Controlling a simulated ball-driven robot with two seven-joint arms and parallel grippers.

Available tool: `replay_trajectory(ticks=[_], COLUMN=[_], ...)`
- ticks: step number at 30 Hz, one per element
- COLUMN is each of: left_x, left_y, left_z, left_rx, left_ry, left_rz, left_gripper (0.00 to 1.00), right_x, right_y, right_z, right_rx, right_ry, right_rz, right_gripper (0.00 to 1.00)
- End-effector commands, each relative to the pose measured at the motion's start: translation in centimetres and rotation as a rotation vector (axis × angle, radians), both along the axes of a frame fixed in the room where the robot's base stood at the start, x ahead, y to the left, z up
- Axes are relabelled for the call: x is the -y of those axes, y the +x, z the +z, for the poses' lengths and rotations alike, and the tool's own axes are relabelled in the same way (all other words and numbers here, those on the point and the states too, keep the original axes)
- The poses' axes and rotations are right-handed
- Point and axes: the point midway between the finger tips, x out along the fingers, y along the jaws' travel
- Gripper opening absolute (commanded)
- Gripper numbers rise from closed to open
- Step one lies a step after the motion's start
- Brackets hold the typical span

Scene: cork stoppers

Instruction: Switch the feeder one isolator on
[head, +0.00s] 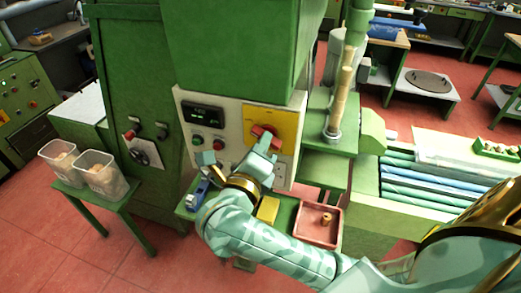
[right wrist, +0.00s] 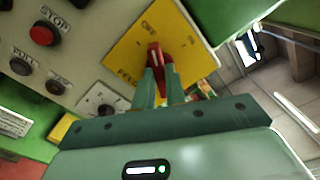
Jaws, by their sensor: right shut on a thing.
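The feeder one isolator is a red rotary handle (head: 262,131) on a yellow plate (head: 290,122), on the pale control panel of the green machine. In the right wrist view the red handle (right wrist: 155,54) points toward a label that seems to read OFF on the yellow plate (right wrist: 118,52). My right gripper (head: 262,146) is at the handle; in the right wrist view its two fingers (right wrist: 158,80) are shut on it, one on each side. The fingers hide part of the handle. My left gripper is not in view.
Below the panel, a green shelf holds a blue object (head: 197,194), a yellow block (head: 268,209) and a pink tray (head: 309,236) with a cork.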

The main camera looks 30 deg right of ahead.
Motion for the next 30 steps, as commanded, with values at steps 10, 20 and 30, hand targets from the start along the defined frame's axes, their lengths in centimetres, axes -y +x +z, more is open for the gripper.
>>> replay_trajectory(ticks=[10, 20, 30], left_x=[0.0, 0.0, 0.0], left_y=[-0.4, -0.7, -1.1], left_z=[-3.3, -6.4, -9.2], left_rx=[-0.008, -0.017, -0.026], left_ry=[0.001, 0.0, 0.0], left_rz=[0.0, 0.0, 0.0], left_gripper=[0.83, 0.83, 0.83], right_x=[-0.1, -0.1, -0.1], right_y=[0.0, 0.0, 0.1], right_z=[-0.9, -1.0, -0.9], right_rx=[0.238, 0.475, 0.68], right_ry=[0.221, 0.426, 0.602], right_rz=[-0.001, -0.001, -0.002], right_gripper=[0.0, 0.0, 0.0])
